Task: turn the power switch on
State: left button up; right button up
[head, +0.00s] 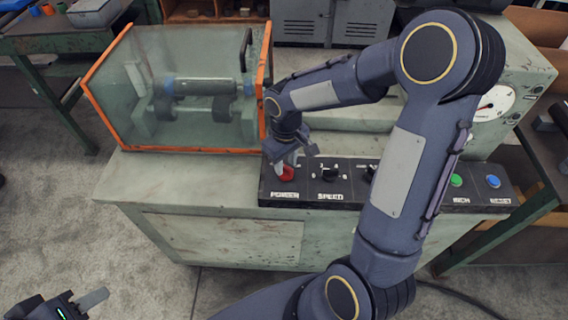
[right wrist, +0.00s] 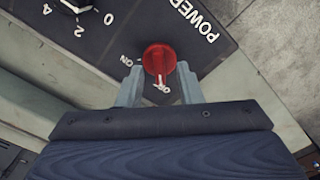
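The red power switch (head: 286,174) is a round knob at the left end of the black control panel (head: 310,195), above the word POWER. In the right wrist view the knob (right wrist: 159,57) has its white mark towards the OFF label; the ON label is to its left. My right gripper (head: 288,160) is at the knob from above. In the right wrist view its fingers (right wrist: 159,84) are apart, one on each side of the knob; I cannot tell whether they touch it. My left gripper (head: 80,302) is at the bottom left, partly cut off, away from the panel.
A speed dial (head: 331,174) sits right of the power switch. Green (head: 456,180) and blue (head: 493,181) buttons are at the panel's right end. A clear orange-edged guard (head: 110,90) stands at the left. My right arm hides the panel's middle.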

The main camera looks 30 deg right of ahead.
jog(key=shift+f, duration=0.6)
jog(key=shift+c, duration=0.2)
grip_shut()
